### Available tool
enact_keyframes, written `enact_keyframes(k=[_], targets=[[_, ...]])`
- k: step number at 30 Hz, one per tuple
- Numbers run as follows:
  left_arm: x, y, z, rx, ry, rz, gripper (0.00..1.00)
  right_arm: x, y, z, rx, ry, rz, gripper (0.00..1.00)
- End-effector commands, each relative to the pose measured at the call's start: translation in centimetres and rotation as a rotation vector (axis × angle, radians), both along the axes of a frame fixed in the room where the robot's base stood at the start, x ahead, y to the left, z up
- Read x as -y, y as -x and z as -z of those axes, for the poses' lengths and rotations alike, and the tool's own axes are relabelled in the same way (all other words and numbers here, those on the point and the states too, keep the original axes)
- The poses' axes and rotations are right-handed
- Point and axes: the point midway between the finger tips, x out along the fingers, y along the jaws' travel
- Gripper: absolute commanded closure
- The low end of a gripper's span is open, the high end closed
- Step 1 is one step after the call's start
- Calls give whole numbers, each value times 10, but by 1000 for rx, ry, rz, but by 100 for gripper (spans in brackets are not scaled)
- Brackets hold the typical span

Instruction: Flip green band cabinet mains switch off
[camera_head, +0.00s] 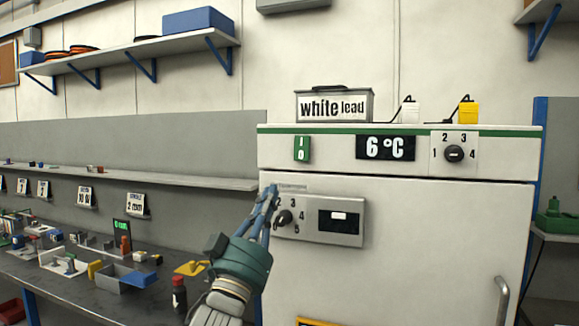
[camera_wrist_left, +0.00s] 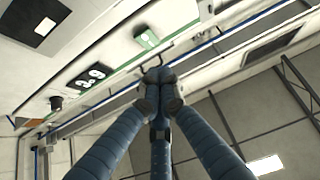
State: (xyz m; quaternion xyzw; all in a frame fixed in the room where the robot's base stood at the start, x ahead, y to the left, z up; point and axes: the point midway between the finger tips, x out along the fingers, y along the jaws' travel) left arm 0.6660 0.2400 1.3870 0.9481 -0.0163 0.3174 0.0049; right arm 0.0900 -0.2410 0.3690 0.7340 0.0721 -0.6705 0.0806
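The green band cabinet (camera_head: 390,250) is a white cabinet with a green stripe along its top edge. Its mains switch (camera_head: 302,149) is a green rocker marked I above O, left of the 6 °C display; I cannot tell which end is pressed in. The switch also shows in the left wrist view (camera_wrist_left: 147,38). My left gripper (camera_head: 270,192) points up in front of the cabinet's left edge, below and left of the switch and apart from it in the head view. Its blue fingertips meet in the left wrist view (camera_wrist_left: 159,80), with nothing seen between them. My right gripper is out of view.
A dial (camera_head: 454,153) sits right of the display (camera_head: 385,148). A lower panel (camera_head: 345,222) with another dial is beside my left fingers. A cluttered workbench (camera_head: 60,290) is at left.

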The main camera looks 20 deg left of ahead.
Motion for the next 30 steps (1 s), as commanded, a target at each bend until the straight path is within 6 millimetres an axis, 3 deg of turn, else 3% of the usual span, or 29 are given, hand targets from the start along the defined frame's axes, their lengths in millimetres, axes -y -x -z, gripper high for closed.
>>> enact_keyframes(k=[5, 17, 24, 30], targets=[[0, -13, -14, 1, 1, 1, 100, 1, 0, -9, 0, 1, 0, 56], [3, -81, -66, 0, 2, 1, 100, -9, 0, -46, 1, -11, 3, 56], [4, -111, -57, -2, 2, 0, 100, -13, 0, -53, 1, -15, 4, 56], [4, -119, -54, -1, 1, 1, 100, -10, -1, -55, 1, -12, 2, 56]])
